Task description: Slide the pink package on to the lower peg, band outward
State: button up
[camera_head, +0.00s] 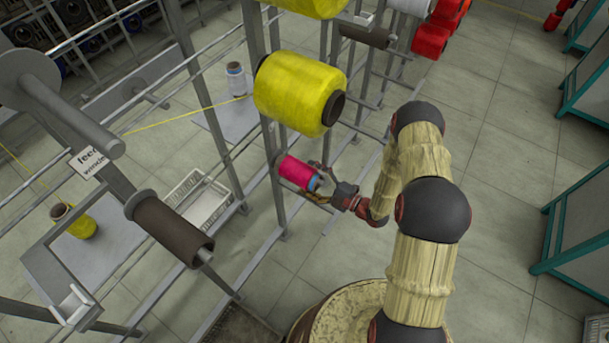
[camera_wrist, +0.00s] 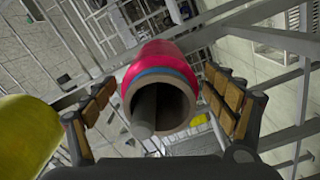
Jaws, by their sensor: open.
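The pink package (camera_head: 297,172) sits on the lower peg of the rack, below a large yellow package. Its blue band is at the end facing my gripper (camera_head: 325,188). In the wrist view the pink package (camera_wrist: 158,55) shows its hollow brown core and the blue band around the near end. The grey peg (camera_wrist: 143,112) runs inside the core and its end points toward the camera. My gripper (camera_wrist: 160,92) is open, with one padded finger on each side of the package's near end and gaps visible between pads and package. The package's far end is hidden.
The large yellow package (camera_head: 298,93) hangs just above. Grey rack posts (camera_head: 265,140) and rails stand close around the peg. A brown tube (camera_head: 172,232) is on another peg at left. A white crate (camera_head: 203,203) is behind the rack.

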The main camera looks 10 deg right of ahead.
jog(key=v, duration=1)
